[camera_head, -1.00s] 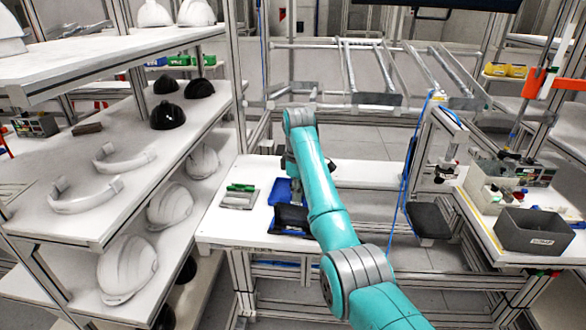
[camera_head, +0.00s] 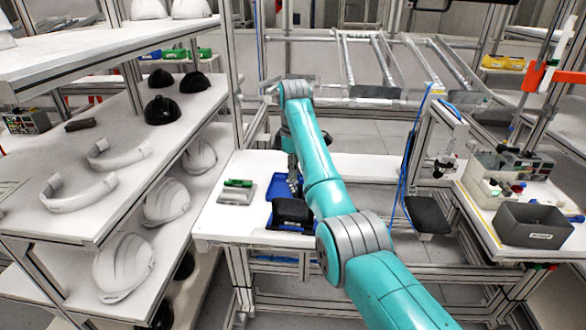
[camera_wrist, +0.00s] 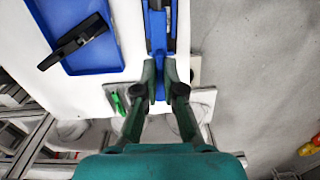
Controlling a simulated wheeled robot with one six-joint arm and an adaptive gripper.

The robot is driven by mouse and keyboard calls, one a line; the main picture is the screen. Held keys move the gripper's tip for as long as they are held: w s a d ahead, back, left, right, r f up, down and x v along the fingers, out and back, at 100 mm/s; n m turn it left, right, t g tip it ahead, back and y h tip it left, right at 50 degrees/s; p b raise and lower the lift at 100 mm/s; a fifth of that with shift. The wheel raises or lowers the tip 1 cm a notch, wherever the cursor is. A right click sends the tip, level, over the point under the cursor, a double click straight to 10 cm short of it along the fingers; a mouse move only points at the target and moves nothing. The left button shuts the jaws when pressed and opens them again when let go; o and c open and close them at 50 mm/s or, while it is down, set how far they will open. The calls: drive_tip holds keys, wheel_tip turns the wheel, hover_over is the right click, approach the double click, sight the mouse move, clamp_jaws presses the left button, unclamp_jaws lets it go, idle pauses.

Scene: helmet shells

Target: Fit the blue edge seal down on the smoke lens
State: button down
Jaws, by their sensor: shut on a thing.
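My gripper (camera_wrist: 160,72) points down over the white bench and is shut on a narrow blue piece (camera_wrist: 159,92), which I take for the blue edge seal. I cannot tell whether that strip is the smoke lens, or whether seal and lens touch. In the head view my gripper (camera_head: 293,182) is partly hidden by my arm, close to a blue tray (camera_head: 275,184). The tray shows again in the wrist view (camera_wrist: 105,58).
A black part (camera_wrist: 78,40) lies in the tray. A grey plate with a green piece (camera_head: 238,184) sits left on the bench (camera_head: 225,222). Shelves of helmet shells (camera_head: 122,268) stand left. A grey bin (camera_head: 535,224) stands right. The bench is clear right of my arm.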

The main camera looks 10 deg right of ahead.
drive_tip(key=shift+f, duration=2.5)
drive_tip(key=shift+s+f, duration=0.1)
drive_tip(key=shift+f, duration=1.2)
drive_tip(key=c, duration=1.2)
unclamp_jaws()
drive_tip(key=shift+r, duration=0.1)
wheel_tip(320, 180, up, 7)
drive_tip(key=shift+r, duration=0.2)
